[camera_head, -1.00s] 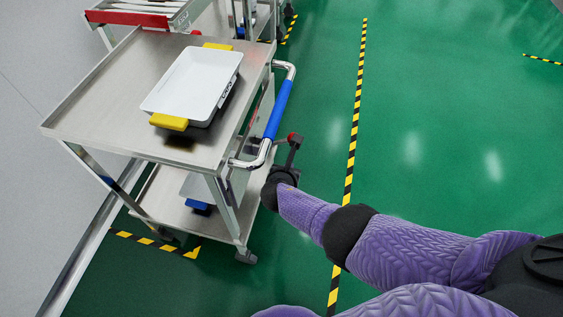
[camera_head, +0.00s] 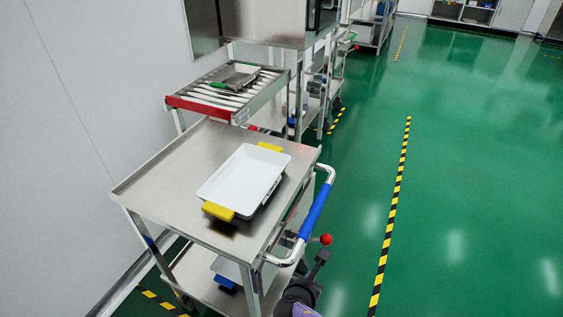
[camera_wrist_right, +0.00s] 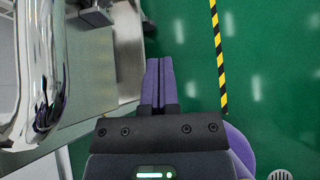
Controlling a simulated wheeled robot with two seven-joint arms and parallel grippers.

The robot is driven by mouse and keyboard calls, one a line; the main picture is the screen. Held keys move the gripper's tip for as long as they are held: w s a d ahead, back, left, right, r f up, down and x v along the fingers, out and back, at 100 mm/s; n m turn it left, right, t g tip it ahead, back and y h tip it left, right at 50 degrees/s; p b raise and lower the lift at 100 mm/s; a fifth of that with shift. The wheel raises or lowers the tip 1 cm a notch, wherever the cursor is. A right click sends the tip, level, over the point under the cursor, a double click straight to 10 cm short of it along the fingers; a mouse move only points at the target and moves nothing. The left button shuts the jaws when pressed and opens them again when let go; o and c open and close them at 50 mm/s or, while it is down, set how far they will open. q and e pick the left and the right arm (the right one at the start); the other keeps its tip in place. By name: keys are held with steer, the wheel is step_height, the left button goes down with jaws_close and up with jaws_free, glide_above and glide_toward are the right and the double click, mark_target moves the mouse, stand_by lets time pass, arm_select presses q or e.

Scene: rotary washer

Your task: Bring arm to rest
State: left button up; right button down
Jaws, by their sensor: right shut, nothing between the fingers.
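My right gripper (camera_wrist_right: 159,75) is in the wrist view with its two purple fingers side by side, shut and empty. They are over green floor just right of the cart. In the head view only the dark end of my right arm (camera_head: 300,291) and a bit of purple show at the bottom edge, beside the cart's handle. The rest of the right arm is out of that view. My left gripper is in neither view.
A steel cart (camera_head: 170,160) carries a white tray with yellow grips (camera_head: 243,180). Its chrome-and-blue handle (camera_head: 314,212) is close to my right arm. A red knob (camera_head: 325,239) is beside the handle. A roller table (camera_head: 215,98) stands behind. The floor (camera_head: 480,180) at right is clear.

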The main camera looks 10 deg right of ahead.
steer(key=s+d+f+m+g+y, duration=0.1)
steer(key=s+d+f+m+g, duration=0.15)
steer(key=s+f+m, duration=0.55)
steer(key=s+d+f+m+g+y, duration=0.1)
steer(key=s+f+m+g+y, duration=0.2)
steer(key=s, duration=0.8)
steer(key=s+d+f+m+g, duration=0.1)
steer(key=s+d+f+m, duration=0.1)
steer(key=s+m, duration=0.5)
steer(key=s+d+f+m+g+y, duration=0.1)
steer(key=s+d+f+m+g, duration=0.1)
steer(key=s+m, duration=0.6)
steer(key=s, duration=0.7)
steer(key=shift+s+d, duration=0.15)
steer(key=shift+s, duration=0.25)
steer(key=shift+f, duration=0.1)
